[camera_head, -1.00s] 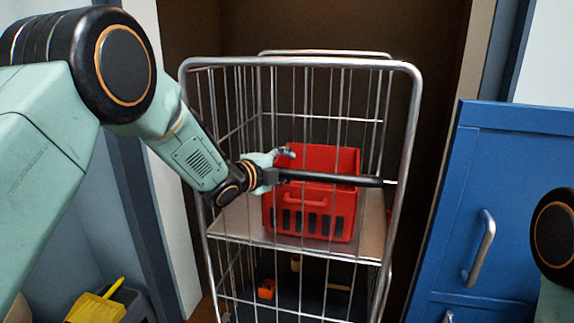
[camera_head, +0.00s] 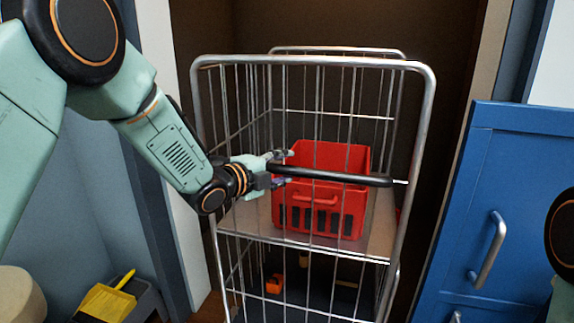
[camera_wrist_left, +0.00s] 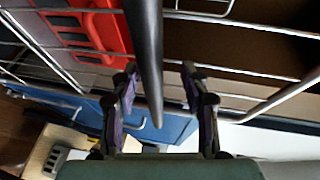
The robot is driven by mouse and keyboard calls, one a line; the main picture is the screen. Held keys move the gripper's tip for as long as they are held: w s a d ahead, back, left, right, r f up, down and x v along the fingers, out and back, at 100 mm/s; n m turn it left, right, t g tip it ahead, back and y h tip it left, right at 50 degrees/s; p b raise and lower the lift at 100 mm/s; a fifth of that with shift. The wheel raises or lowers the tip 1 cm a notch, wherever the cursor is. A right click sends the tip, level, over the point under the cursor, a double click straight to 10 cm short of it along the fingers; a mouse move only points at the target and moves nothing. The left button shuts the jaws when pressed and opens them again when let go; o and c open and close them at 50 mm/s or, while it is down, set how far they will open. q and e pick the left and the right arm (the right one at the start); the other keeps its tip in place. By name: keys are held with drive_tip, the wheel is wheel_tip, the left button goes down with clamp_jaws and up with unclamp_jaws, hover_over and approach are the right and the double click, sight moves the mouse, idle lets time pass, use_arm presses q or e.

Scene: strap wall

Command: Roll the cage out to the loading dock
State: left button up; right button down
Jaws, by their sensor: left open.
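The wire roll cage (camera_head: 314,62) stands upright in front of a dark recess, with a red crate (camera_head: 325,155) on its shelf. A black handle bar (camera_head: 345,178) runs across its near side and also shows in the left wrist view (camera_wrist_left: 146,45). My left gripper (camera_head: 285,167) is open at the bar's left end, one finger above and one below it. In the left wrist view the bar lies between the two open fingers (camera_wrist_left: 160,74); I cannot tell whether they touch it. My right gripper is out of view; only part of that arm shows at the right edge.
A blue cabinet (camera_head: 520,165) with metal handles stands close on the cage's right. A grey bin with a yellow item (camera_head: 105,300) sits at lower left. Small orange items (camera_head: 274,284) lie low in the cage.

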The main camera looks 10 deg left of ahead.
use_arm(q)
drive_tip(key=shift+p+v, duration=0.4)
drive_tip(key=shift+v, duration=1.3)
drive_tip(key=v, duration=1.1)
drive_tip(key=shift+s+a+r, duration=0.15)
drive_tip(key=shift+s+r, duration=0.05)
drive_tip(key=shift+s, duration=0.15)
